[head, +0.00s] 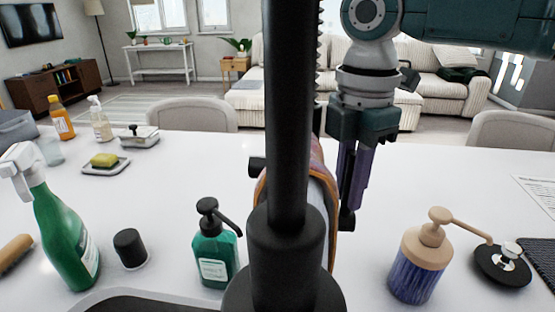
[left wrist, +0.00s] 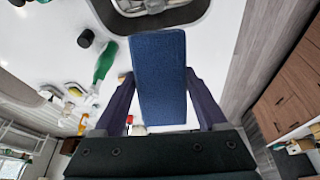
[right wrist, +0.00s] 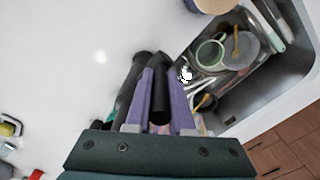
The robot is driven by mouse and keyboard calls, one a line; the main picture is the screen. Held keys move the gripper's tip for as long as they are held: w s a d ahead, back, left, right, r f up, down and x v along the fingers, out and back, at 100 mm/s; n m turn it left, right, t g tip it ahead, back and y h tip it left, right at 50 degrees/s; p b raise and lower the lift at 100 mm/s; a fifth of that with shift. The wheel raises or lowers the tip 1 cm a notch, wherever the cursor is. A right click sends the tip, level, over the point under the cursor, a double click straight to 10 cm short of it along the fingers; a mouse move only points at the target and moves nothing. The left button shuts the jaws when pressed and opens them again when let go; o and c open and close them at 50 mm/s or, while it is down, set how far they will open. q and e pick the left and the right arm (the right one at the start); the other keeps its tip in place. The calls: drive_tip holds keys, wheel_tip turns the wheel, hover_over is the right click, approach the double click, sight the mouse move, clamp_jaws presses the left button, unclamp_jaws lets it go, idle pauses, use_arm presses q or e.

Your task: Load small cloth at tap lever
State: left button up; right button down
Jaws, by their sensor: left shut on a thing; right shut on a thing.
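The black tap (head: 290,130) stands upright in the centre foreground of the head view and hides what is behind it. A cloth with an orange edge (head: 325,185) hangs behind it, partly hidden. My right gripper (head: 352,203) points down just right of the tap. In the right wrist view its purple fingers (right wrist: 160,75) are shut around a black rod (right wrist: 159,100), which looks like the tap lever. In the left wrist view, my left gripper (left wrist: 158,85) is shut on a blue, fabric-textured rectangular piece (left wrist: 160,75). The left arm is not visible in the head view.
A green spray bottle (head: 65,235), black cup (head: 130,248) and green soap pump (head: 214,250) stand left of the tap. A purple pump bottle (head: 418,265) and black dish (head: 502,265) stand right. The sink (right wrist: 285,95) holds several dishes.

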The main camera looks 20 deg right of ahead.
idle(0.8)
use_arm(q)
wheel_tip(320, 180, up, 4)
drive_tip(key=p, duration=0.4)
drive_tip(key=shift+r, duration=0.2)
use_arm(e)
drive_tip(key=shift+s+a+r+t+h, duration=0.2)
drive_tip(key=shift+s+r+t+h, duration=0.1)
drive_tip(key=shift+s+t, duration=0.2)
use_arm(q)
drive_tip(key=shift+r+p, duration=0.4)
drive_tip(key=shift+p, duration=0.2)
use_arm(e)
drive_tip(key=shift+a+f+t, duration=0.1)
drive_tip(key=shift+f+t, duration=0.15)
drive_tip(key=shift+t, duration=0.05)
use_arm(q)
drive_tip(key=shift+f, duration=0.1)
use_arm(e)
drive_tip(key=shift+f, duration=0.1)
drive_tip(key=c, duration=0.8)
unclamp_jaws()
